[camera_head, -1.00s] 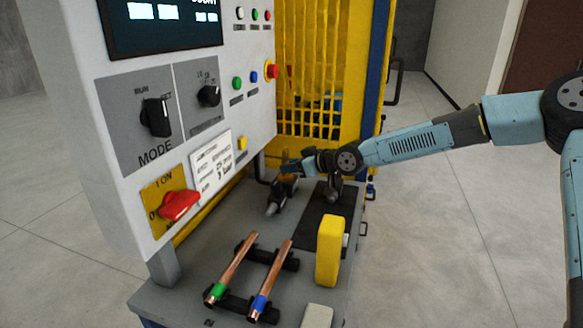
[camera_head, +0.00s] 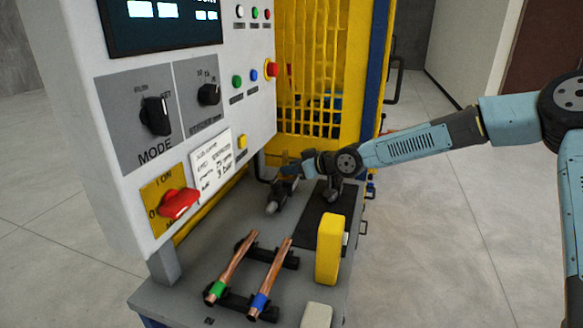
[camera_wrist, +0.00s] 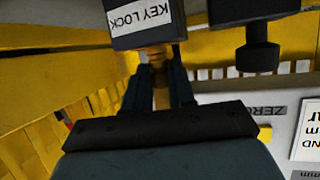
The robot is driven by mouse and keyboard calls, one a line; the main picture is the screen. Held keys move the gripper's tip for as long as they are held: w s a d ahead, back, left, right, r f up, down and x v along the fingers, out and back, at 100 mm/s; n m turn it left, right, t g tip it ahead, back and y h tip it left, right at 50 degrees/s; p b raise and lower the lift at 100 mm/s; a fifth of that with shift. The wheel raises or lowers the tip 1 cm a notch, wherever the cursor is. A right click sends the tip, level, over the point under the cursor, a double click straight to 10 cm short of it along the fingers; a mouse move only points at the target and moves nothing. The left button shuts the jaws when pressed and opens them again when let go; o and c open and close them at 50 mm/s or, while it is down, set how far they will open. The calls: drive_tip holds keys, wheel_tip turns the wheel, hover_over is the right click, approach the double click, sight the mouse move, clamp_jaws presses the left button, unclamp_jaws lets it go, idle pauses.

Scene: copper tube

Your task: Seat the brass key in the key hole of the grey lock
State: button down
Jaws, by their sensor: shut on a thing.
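In the wrist view, my gripper (camera_wrist: 158,74) is shut on the brass key (camera_wrist: 156,55), which shows as a brass piece between the dark fingers. The dark grey lock (camera_wrist: 122,36) with a white KEY LOCK label is at the top, right in front of the fingertips. The key's far end meets the lower edge of the lock in the picture. The key hole is hidden, so I cannot tell whether the key is in it or only against it. In the head view, my wrist end is small and dark beside the panel, and the key and lock cannot be made out clearly.
A control panel (camera_head: 120,200) with knobs and a red switch (camera_head: 179,204) stands on the left. Yellow mesh (camera_head: 318,60) is behind. Copper tubes (camera_head: 232,268) lie on black holders, near a yellow block (camera_head: 328,250). In the wrist view, a dark knob (camera_wrist: 258,58) is right of the lock.

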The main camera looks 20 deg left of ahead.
drive_tip(key=shift+f, duration=0.65)
drive_tip(key=c, duration=0.9)
unclamp_jaws()
drive_tip(key=shift+f, duration=0.1)
drive_tip(key=shift+o, duration=0.2)
drive_tip(key=shift+s, duration=0.1)
drive_tip(key=v, duration=1.3)
drive_tip(key=shift+d, duration=0.4)
